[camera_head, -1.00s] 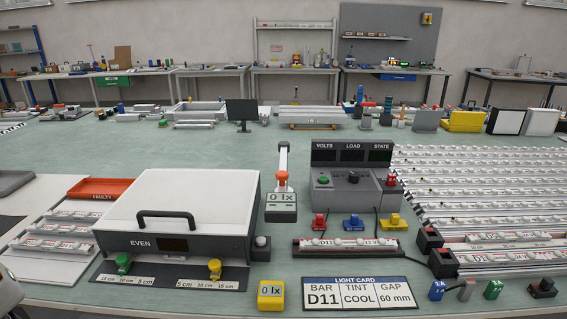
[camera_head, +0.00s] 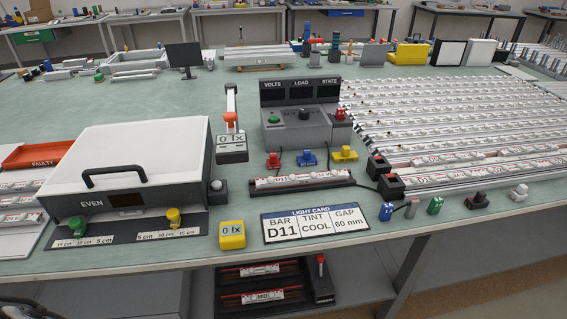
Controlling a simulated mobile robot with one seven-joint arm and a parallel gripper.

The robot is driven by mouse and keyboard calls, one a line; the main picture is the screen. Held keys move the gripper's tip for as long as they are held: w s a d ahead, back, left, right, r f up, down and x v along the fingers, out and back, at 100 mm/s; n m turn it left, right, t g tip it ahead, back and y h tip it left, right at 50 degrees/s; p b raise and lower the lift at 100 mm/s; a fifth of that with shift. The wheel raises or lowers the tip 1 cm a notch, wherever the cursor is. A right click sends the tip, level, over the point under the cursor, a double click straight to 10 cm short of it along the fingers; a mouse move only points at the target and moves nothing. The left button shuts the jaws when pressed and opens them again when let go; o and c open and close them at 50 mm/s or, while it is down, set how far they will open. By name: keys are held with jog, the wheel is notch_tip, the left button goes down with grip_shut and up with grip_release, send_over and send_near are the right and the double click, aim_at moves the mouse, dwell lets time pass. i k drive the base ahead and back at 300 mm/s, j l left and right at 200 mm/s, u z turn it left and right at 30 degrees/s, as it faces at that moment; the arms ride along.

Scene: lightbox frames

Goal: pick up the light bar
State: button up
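The light bar marked D11 (camera_head: 315,178) is a short white strip with red-and-white labels and several clear domes. It lies in a dark tray (camera_head: 348,183) on the bench, behind the light card (camera_head: 315,222). The card reads BAR D11, TINT COOL, GAP 60 mm. Many similar bars (camera_head: 450,120) lie in long rows on the right. My gripper is not in view, and nothing visible touches the D11 bar.
A white box marked EVEN (camera_head: 140,150) with a black handle stands on the left. A grey power unit (camera_head: 297,125) and coloured connectors stand behind the bar. A lower shelf holds dark trays (camera_head: 262,298).

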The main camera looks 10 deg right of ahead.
aim_at(292, 180)
jog(key=k+l, duration=0.1)
jog(key=l, duration=0.95)
jog(key=k+l, duration=0.15)
jog(key=l, duration=0.9)
jog(key=i, duration=0.4)
jog(key=u, duration=0.05)
